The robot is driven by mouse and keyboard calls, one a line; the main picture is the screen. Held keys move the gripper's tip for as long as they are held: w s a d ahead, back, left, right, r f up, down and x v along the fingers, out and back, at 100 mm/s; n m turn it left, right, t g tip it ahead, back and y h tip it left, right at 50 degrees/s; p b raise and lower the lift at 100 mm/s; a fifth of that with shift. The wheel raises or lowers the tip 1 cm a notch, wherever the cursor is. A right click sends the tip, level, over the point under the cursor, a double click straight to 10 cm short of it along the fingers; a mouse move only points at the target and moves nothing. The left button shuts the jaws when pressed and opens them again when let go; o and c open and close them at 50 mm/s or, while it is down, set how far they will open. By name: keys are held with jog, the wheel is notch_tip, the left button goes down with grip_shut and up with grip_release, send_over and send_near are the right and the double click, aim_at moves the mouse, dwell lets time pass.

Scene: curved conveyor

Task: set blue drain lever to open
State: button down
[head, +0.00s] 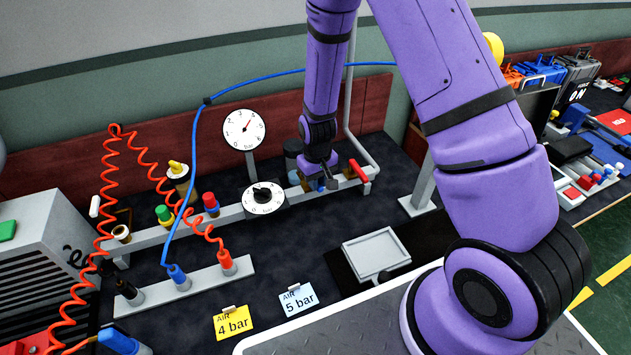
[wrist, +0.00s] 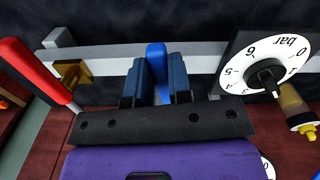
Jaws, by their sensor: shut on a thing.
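The blue drain lever (wrist: 156,56) shows in the wrist view between the two dark blue fingers of my gripper (wrist: 158,82). The fingers are shut on it, one on each side. The lever points across the grey rail (wrist: 105,62), and its lower part is hidden by the gripper body. In the head view my gripper (head: 328,182) is low at the rail, between the black-knobbed dial and the red lever. The blue lever cannot be made out clearly there.
A red-handled lever (head: 359,171) is close on the right of my gripper. The round bar dial (head: 264,198) is on its left. A gauge (head: 243,129) stands behind the rail. A grey tray (head: 376,255) and yellow (head: 232,322) and white (head: 297,301) cards lie in front.

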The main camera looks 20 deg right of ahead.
jog(key=shift+w+d+n, duration=0.3)
jog(key=shift+d+n, duration=0.2)
jog(key=shift+n, duration=1)
jog(key=shift+w+d+n, duration=0.35)
jog(key=shift+d+n, duration=0.2)
jog(key=shift+n, duration=0.95)
jog(key=shift+w+d+n, duration=0.3)
jog(key=shift+d+n, duration=0.2)
jog(key=shift+n, duration=1)
jog(key=c, duration=1)
grip_release()
jog(key=shift+c, duration=0.2)
jog(key=shift+r, duration=0.1)
notch_tip(320, 180, up, 11)
jog(key=shift+f, duration=0.2)
